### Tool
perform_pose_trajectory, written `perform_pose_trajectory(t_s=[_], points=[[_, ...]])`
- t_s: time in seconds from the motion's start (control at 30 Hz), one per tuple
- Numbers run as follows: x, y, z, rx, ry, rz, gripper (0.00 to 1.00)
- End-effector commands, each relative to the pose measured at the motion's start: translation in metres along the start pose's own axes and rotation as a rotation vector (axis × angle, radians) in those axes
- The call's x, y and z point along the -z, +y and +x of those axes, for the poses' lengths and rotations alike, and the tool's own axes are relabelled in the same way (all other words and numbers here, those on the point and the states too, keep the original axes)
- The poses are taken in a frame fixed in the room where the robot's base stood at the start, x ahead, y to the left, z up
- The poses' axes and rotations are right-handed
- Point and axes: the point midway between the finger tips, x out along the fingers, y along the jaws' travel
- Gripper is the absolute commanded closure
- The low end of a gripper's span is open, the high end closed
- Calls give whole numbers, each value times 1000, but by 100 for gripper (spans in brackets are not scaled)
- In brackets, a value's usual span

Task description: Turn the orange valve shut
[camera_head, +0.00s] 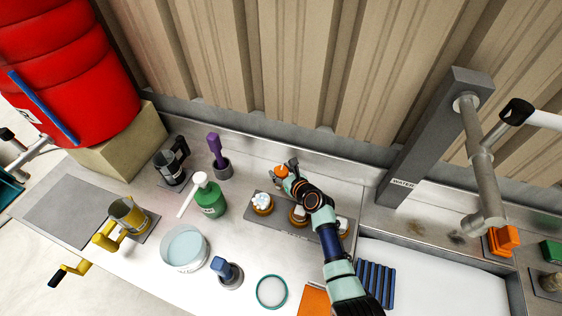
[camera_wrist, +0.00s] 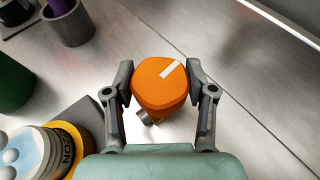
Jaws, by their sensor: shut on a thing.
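An orange valve knob (camera_wrist: 160,88) with a white stripe sits between the two fingers of my gripper (camera_wrist: 159,80) in the wrist view. The stripe slants toward the upper right. A short grey metal part shows beneath the knob. In the head view the orange knob (camera_head: 281,171) is at the back of the metal bench, with my gripper (camera_head: 287,171) around it from the right. My gripper is shut on the knob. The knob's lower side is mostly hidden.
A grey plate with orange-based jars (camera_head: 262,203) is close in front of my gripper. A green pump bottle (camera_head: 211,203) and a purple-handled tool (camera_head: 215,150) stand left. A pipe (camera_head: 480,165) ends above an orange block (camera_head: 503,240) at right. The corrugated wall (camera_head: 300,60) is behind.

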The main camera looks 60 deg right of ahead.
Motion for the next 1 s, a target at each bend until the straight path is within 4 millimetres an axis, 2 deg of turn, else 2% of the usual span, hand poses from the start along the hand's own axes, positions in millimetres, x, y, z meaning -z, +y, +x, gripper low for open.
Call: perform_pose_trajectory(t_s=[0.03, 0.3, 0.73, 0.77, 0.9, 1.0], points=[[-6, 2, -3, 19, 4, 9, 79], [-2, 1, -1, 97, 1, 40, 79], [0, 0, 0, 110, -1, 48, 79], [0, 0, 0, 110, -1, 48, 43], [0, 0, 0, 110, -1, 48, 20], [0, 0, 0, 110, -1, 47, 19]])
